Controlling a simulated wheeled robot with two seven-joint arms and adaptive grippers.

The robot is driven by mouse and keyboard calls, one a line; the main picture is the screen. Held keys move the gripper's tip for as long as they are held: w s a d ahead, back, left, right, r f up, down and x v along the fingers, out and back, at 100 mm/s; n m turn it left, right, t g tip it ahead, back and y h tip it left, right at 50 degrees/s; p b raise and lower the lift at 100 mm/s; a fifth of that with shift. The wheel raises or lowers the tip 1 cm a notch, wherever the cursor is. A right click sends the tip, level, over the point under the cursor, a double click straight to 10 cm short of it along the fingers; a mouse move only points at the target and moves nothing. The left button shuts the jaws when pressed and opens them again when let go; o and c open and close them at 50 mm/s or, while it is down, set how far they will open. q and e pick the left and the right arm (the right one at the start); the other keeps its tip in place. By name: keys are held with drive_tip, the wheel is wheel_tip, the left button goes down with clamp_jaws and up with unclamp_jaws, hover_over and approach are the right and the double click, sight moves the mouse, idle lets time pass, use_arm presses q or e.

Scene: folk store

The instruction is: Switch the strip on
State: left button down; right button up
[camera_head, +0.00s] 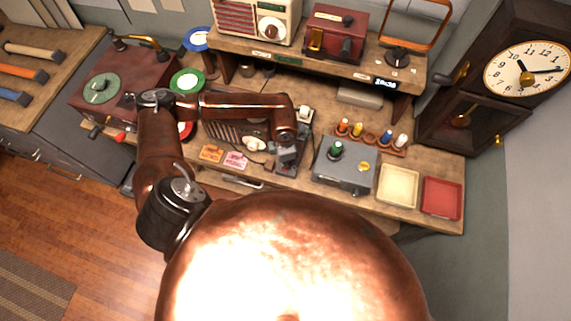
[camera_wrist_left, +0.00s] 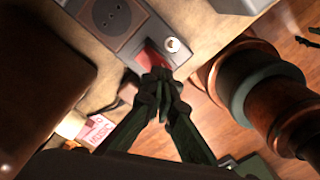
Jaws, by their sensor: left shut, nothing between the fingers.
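The power strip (camera_wrist_left: 125,38) is a grey bar with a dark round socket in the left wrist view, at the top. Near its lower right end sits a red switch (camera_wrist_left: 152,57), partly covered by my fingertips. A small pale round light or button (camera_wrist_left: 172,44) is beside the switch. My left gripper (camera_wrist_left: 160,78) is shut and empty, its tips right at the red switch; I cannot tell whether they touch it. In the head view my left gripper (camera_head: 287,165) is over the workbench, and the strip is hard to make out there. My right gripper is not in view.
On the workbench a grey box (camera_head: 343,175) with a green knob, a cream tray (camera_head: 398,187) and a red tray (camera_head: 441,198) stand right of the gripper. Pink cards (camera_head: 236,160) lie to its left. A raised shelf (camera_head: 300,62) runs behind.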

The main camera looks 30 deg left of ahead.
use_arm(q)
drive_tip(key=shift+f+b, duration=0.75)
drive_tip(key=shift+f, duration=0.2)
idle(0.4)
drive_tip(key=shift+r+p, duration=1.7)
drive_tip(key=shift+r, duration=1.85)
drive_tip(key=shift+s+f, duration=0.1)
